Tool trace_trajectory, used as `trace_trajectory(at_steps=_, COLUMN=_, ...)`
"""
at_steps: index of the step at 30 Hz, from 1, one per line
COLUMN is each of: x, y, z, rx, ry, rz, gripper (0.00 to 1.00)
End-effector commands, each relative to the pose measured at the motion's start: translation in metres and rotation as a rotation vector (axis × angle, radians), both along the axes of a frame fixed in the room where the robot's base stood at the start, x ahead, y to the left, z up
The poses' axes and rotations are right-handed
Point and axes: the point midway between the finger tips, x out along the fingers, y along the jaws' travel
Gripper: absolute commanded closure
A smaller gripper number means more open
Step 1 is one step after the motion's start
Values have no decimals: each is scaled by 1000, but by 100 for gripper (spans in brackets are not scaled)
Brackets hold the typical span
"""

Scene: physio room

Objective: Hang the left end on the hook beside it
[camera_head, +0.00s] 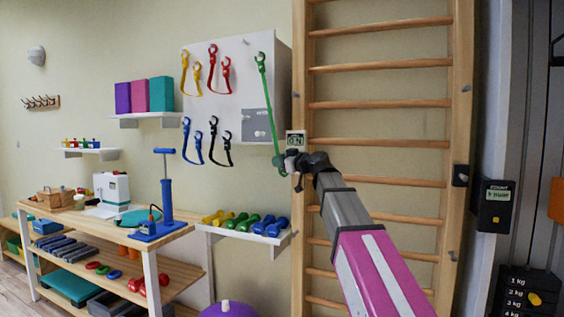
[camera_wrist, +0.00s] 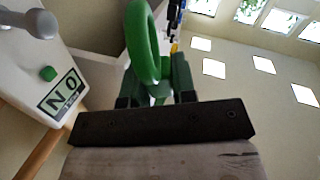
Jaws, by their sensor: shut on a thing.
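The green band (camera_head: 268,105) hangs from a peg at the upper right of the white board (camera_head: 233,75), its upper end clipped there. It runs down to my gripper (camera_head: 290,163), beside the wooden wall bars. My gripper is shut on the band's lower green end piece; the wrist view shows its ring (camera_wrist: 143,42) standing out beyond the fingertips (camera_wrist: 157,96). In the wrist view a grey round-headed peg (camera_wrist: 38,22) projects near the labelled white plate (camera_wrist: 95,75), apart from the ring.
Yellow (camera_head: 197,75), red (camera_head: 220,68), blue (camera_head: 190,140) and black (camera_head: 220,140) bands hang on the board. A shelf of dumbbells (camera_head: 240,230) lies below. Wooden wall bars (camera_head: 380,105) rise to the right. A bench (camera_head: 170,235) stands at left.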

Motion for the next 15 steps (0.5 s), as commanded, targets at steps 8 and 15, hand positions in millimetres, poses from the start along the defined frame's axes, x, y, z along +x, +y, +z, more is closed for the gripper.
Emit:
trace_trajectory(at_steps=8, x=-20, y=6, z=-1, rx=0, ry=0, rz=0, gripper=100)
trace_trajectory(at_steps=15, x=-35, y=12, z=0, rx=-1, ry=-1, rz=1, gripper=100)
